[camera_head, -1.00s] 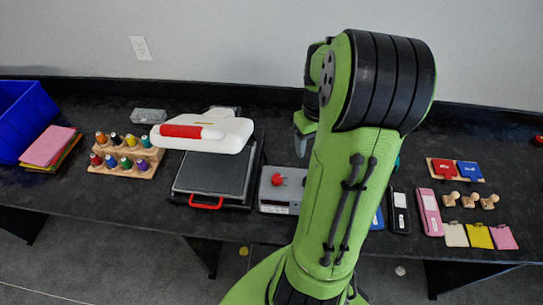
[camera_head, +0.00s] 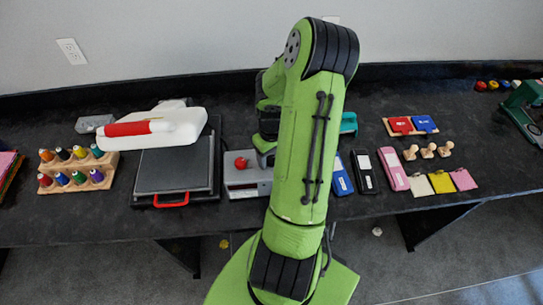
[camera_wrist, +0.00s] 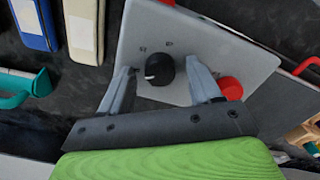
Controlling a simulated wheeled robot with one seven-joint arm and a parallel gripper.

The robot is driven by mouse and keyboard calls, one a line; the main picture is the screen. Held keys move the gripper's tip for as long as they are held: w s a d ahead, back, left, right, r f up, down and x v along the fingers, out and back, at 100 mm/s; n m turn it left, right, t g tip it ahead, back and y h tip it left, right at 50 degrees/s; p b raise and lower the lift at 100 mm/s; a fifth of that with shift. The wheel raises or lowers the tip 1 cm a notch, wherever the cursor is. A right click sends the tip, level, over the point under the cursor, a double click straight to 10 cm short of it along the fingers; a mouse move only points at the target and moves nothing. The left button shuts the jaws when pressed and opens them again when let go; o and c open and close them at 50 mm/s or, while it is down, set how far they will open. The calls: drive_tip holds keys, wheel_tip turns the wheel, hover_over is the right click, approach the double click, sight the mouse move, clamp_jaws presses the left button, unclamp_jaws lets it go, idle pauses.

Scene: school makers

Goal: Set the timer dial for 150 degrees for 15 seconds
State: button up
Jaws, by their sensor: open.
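The timer is a light grey box (camera_head: 247,191) just left of my arm in the head view, with a red button (camera_head: 240,162) on top. The wrist view shows its grey face (camera_wrist: 195,40) up close. A black dial (camera_wrist: 159,70) with a white pointer mark sits on it. Small dark marks beside the dial are too small to read. My gripper (camera_wrist: 163,80) is open, with one finger on each side of the dial and gaps visible between. The red button (camera_wrist: 230,88) is beside the right finger. My arm hides the dial and fingertips in the head view.
A heat press (camera_head: 175,170) with a white, red-gripped handle (camera_head: 160,128) stands left of the timer. Blue, black and pink cases (camera_head: 392,170) lie to the right, near wooden stamps (camera_head: 428,151). A spool rack (camera_head: 76,170) stands further left.

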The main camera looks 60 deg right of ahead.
drive_tip(key=c, duration=1)
drive_tip(key=shift+c, duration=0.2)
drive_tip(key=shift+m, duration=0.4)
drive_tip(key=m+b, duration=0.1)
drive_tip(key=m, duration=0.4)
drive_tip(key=shift+m, duration=0.3)
drive_tip(key=m+b, duration=0.1)
drive_tip(key=m, duration=0.4)
drive_tip(key=shift+m, duration=0.3)
drive_tip(key=o, duration=1)
